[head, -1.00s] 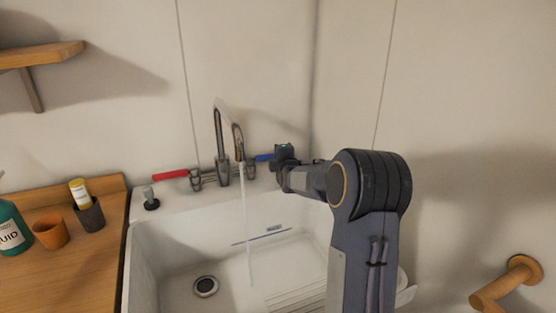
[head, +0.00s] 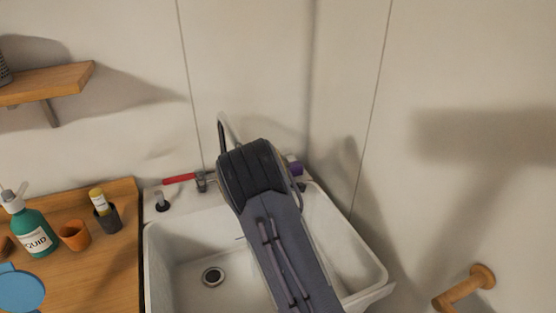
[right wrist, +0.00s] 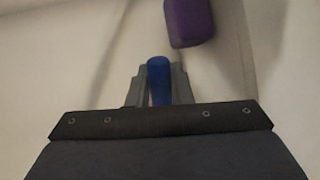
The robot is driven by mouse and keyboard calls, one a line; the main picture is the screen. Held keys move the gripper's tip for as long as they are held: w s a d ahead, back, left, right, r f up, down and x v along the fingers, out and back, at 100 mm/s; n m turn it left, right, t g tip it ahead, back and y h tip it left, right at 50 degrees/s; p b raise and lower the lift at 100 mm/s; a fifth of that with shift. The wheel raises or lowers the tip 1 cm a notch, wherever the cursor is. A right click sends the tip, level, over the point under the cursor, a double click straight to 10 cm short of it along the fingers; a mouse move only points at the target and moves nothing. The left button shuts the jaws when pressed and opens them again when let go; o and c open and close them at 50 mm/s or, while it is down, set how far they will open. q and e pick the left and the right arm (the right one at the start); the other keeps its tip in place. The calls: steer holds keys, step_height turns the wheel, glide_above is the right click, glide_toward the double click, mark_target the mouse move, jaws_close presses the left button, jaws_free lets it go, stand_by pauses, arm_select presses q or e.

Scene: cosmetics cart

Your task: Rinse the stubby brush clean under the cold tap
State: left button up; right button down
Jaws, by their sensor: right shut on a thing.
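My right gripper (right wrist: 158,88) is shut on a blue handle (right wrist: 158,75), which stands between its fingers in the right wrist view. In the head view my right arm covers the gripper, the blue cold tap lever and most of the tap. The top of the curved spout (head: 222,125) shows behind the arm. The water stream is hidden. The white sink (head: 340,245) lies below, with a drain at its bottom left. I cannot make out the stubby brush. My left gripper is not in view.
A red lever (head: 179,179) sits left of the spout. A purple object (right wrist: 188,22) is near my right gripper; I cannot tell what it is. The wooden counter (head: 105,270) at left holds a green bottle (head: 36,236), an orange cup (head: 74,236) and a dark cup (head: 108,220).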

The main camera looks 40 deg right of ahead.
stand_by(0.3)
steer(key=c, duration=1.3)
jaws_free()
steer(key=shift+c, duration=0.2)
steer(key=shift+a, duration=0.1)
steer(key=v, duration=0.7)
steer(key=shift+s+a, duration=0.2)
steer(key=shift+a, duration=0.05)
